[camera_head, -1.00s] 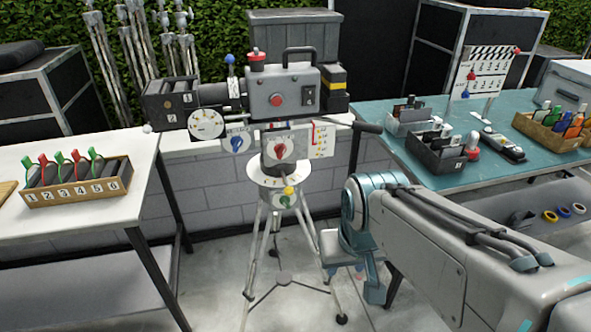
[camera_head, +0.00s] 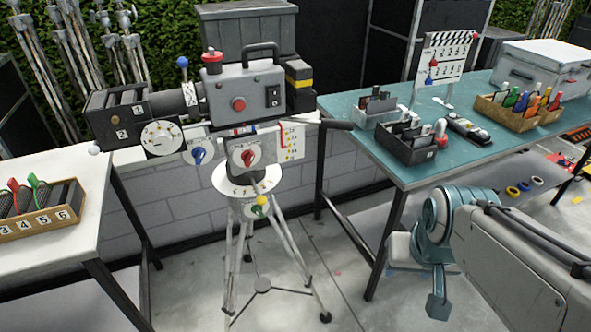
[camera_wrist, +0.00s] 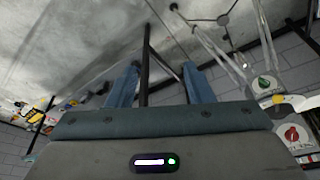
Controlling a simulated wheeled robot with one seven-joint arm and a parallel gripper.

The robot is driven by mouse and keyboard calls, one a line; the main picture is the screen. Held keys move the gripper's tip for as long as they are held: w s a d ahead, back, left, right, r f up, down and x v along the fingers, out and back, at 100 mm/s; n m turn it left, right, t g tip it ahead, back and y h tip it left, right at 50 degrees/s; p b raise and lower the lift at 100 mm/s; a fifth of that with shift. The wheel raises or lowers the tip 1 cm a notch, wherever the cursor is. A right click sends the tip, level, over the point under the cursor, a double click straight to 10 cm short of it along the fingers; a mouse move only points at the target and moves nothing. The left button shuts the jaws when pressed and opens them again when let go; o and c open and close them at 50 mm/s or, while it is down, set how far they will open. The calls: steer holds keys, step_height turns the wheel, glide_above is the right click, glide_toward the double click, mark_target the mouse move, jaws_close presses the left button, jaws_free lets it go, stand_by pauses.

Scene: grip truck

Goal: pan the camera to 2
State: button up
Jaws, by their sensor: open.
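The film camera (camera_head: 222,90) stands on a tripod (camera_head: 235,255) left of centre in the head view, its lens box facing left. A handle bar (camera_head: 338,124) sticks out to the right from its head. A round white plate (camera_head: 232,180) with small marks sits below the head; its digits are too small to read. A dial with a red knob (camera_head: 248,156) is above that plate, and yellow and green parts are below it. In the wrist view my gripper (camera_wrist: 160,68) is open and empty, apart from the camera. Tripod legs (camera_wrist: 222,50) show beyond it.
A teal table (camera_head: 400,175) with boxes, a slate (camera_head: 445,60) and bottles stands at the right. A white table (camera_head: 95,195) with a numbered wooden rack (camera_head: 45,228) stands at the left. A block wall (camera_head: 190,195) is behind. Bare floor lies around the tripod.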

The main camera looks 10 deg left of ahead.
steer(key=w+a+f+n+t+y+b, duration=0.1)
steer(key=w+a+f+n+t+b, duration=0.2)
steer(key=w+a+f, duration=0.4)
steer(key=n+t+y+b, duration=0.5)
steer(key=t+y+b, duration=0.35)
steer(key=b, duration=0.25)
glide_toward(259, 194)
steer(key=shift+t, duration=0.25)
steer(key=x, duration=0.3)
steer(key=p+x, duration=0.1)
steer(key=x, duration=0.2)
steer(key=f+x, duration=0.1)
steer(key=x, duration=0.3)
steer(key=shift+a+p, duration=0.1)
steer(key=shift+p, duration=0.3)
jaws_close()
